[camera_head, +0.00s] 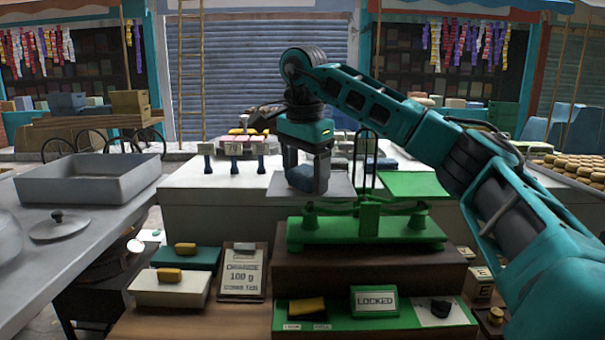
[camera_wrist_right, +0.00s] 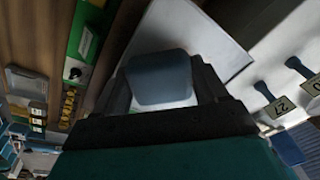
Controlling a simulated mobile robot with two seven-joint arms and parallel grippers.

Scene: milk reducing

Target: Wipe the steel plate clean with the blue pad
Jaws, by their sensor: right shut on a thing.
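The green balance scale (camera_head: 350,229) stands on a brown stepped base. Its left pan is the grey steel plate (camera_head: 340,186), which also shows in the right wrist view (camera_wrist_right: 215,45). My right gripper (camera_head: 307,182) is shut on the blue pad (camera_head: 294,166) at the left part of the plate. The pad (camera_wrist_right: 160,80) fills the space between the fingers in the wrist view. I cannot tell whether it touches the plate. The pad and gripper hide part of the plate, and I see no clear marks on the rest. My left gripper is not in view.
A green pan (camera_head: 412,184) is on the scale's right. In front are a LOCKED sign (camera_head: 374,301), a card sign (camera_head: 242,271) and a white box (camera_head: 170,289). Weights with handles (camera_head: 234,162) stand behind left. A metal tray (camera_head: 90,180) is at far left.

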